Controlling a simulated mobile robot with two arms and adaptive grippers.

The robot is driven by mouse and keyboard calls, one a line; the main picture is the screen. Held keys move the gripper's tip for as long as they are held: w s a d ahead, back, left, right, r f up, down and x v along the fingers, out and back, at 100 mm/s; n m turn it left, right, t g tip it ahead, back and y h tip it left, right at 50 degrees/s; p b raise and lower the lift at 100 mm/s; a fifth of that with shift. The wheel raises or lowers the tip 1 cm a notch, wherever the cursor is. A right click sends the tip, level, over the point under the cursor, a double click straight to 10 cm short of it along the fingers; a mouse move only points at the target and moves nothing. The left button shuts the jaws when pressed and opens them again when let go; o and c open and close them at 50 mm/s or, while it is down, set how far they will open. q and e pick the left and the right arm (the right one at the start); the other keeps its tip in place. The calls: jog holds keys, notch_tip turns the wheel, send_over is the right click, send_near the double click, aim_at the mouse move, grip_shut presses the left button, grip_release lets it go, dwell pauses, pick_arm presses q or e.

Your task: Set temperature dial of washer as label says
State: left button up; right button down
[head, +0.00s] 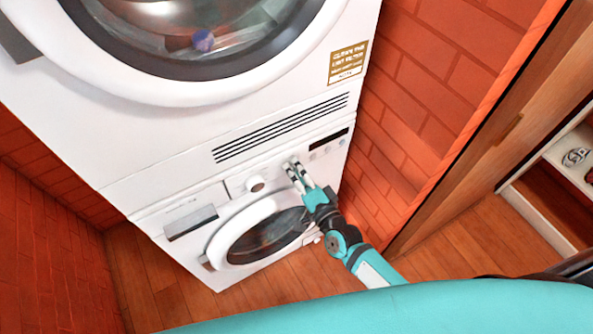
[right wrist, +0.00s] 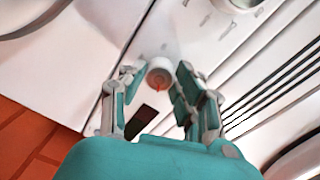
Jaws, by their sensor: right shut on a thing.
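The white washer (head: 172,222) stands under a dryer. Its control panel carries a round white knob (head: 256,184) to the left of my right gripper (head: 297,172). In the right wrist view a small white dial (right wrist: 160,74) with an orange-red pointer mark sits between the fingertips of the right gripper (right wrist: 158,80), which is shut on it. In the head view the fingers mostly hide this dial. Marks on the panel are too small to read. My left gripper is not in view.
The dryer (head: 130,130) above has a gold and white label (head: 347,63), apparently about the lint filter, and black vent slots (head: 280,127). A dark display (head: 327,143) is right of the dial. Brick walls stand close on both sides; a wooden shelf (head: 548,190) is at right.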

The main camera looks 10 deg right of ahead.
jog(key=c, duration=1)
grip_release()
jog(key=shift+o, duration=0.2)
jog(key=v, duration=1.2)
jog(key=shift+f, duration=0.15)
